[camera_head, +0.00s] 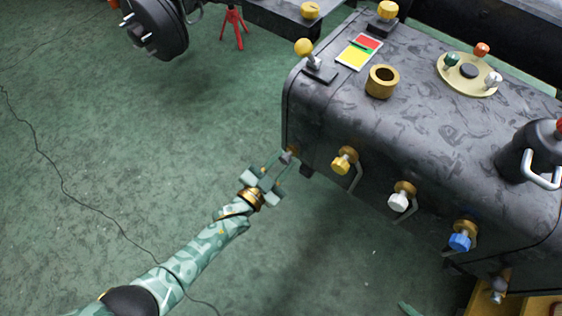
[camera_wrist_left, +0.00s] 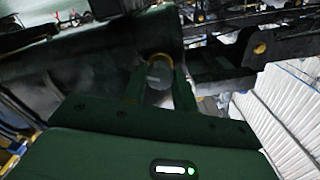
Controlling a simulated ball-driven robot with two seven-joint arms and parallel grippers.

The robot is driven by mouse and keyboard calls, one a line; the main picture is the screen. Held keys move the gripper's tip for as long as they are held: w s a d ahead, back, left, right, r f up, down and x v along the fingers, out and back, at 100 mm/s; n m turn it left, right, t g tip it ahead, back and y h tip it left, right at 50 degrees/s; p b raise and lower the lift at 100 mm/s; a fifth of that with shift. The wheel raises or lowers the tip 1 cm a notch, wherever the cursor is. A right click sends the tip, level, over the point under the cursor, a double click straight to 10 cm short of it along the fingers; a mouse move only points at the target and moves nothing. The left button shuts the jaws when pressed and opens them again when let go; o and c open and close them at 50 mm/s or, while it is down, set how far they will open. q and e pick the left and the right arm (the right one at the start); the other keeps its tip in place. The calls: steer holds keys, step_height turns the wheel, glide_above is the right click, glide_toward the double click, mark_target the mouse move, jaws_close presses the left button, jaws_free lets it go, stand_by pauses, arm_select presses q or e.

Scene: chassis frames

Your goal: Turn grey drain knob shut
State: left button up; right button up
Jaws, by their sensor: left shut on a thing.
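A grey knob (camera_head: 288,156) sits at the left end of the row of knobs on the side of the dark scuffed tank. My left gripper (camera_head: 278,168) is shut on this knob, with its arm reaching in from the lower left. In the left wrist view the round pale grey face of the knob (camera_wrist_left: 158,76) shows between my two green fingers (camera_wrist_left: 159,88). A brass ring shows behind it. The fingers partly cover the knob in the head view, so its exact turn cannot be told. My right gripper is not clearly in view.
Yellow (camera_head: 341,165), white (camera_head: 399,201) and blue (camera_head: 460,241) knobs follow along the tank's side, with bent pipes beside them. A yellow-balled lever (camera_head: 304,48), a brass cup (camera_head: 382,82) and a black can (camera_head: 533,152) stand on top. Open green floor lies left.

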arm_select(q)
steer(key=m, duration=1.3)
steer(key=shift+f, duration=0.1)
steer(key=shift+s, duration=0.1)
stand_by(0.5)
steer(key=o, duration=1)
steer(key=shift+c, duration=0.2)
steer(key=shift+a, duration=0.1)
arm_select(e)
steer(key=shift+r, duration=0.1)
arm_select(q)
steer(key=p+v, duration=0.5)
steer(key=v, duration=1.1)
arm_select(e)
steer(key=s+d+f+n+g+h, duration=0.1)
steer(key=s+d+f+g+h, duration=0.1)
steer(key=s+d, duration=0.4)
steer(key=shift+s+d+f+n+g+h, duration=0.2)
steer(key=shift+s+f+n+g+h, duration=0.15)
steer(key=shift+g, duration=0.25)
